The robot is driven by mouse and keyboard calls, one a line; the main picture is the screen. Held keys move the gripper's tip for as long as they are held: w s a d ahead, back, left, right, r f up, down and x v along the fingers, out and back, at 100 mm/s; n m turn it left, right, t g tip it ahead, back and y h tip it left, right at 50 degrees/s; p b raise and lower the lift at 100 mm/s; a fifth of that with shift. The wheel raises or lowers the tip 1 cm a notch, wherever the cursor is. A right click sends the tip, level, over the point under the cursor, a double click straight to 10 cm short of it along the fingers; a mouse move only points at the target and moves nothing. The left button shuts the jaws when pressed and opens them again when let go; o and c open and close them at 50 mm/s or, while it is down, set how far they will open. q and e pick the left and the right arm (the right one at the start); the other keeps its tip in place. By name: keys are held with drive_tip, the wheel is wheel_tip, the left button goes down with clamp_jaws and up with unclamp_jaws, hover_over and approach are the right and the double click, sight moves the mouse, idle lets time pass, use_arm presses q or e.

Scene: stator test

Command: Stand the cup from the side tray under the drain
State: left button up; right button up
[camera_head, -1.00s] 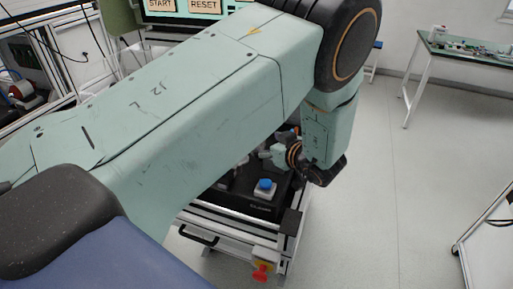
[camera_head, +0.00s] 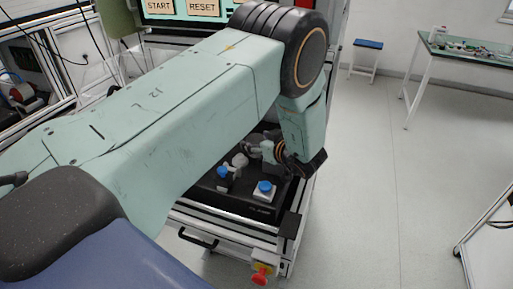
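My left arm reaches across from the left, and its wrist bends down over a black-topped bench. My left gripper (camera_head: 253,150) is small and dark beside the wrist, above the black top; its fingers are too small and partly hidden to tell open from shut. A small pale rounded thing (camera_head: 240,160) shows close to the gripper; I cannot tell what it is or whether they touch. I cannot make out the cup, the side tray or the drain; my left arm covers much of the bench. My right gripper is out of view.
The bench's black top (camera_head: 238,205) carries a white box with a blue button (camera_head: 265,188) and a blue-topped fitting (camera_head: 223,174). A red knob (camera_head: 260,274) sits on the front. A screen (camera_head: 190,8) stands behind.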

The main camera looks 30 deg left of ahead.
use_arm(q)
drive_tip(key=shift+a+f, duration=0.1)
drive_tip(key=shift+a, duration=0.1)
drive_tip(key=c, duration=0.5)
drive_tip(key=shift+d, duration=0.2)
drive_tip(key=c, duration=0.3)
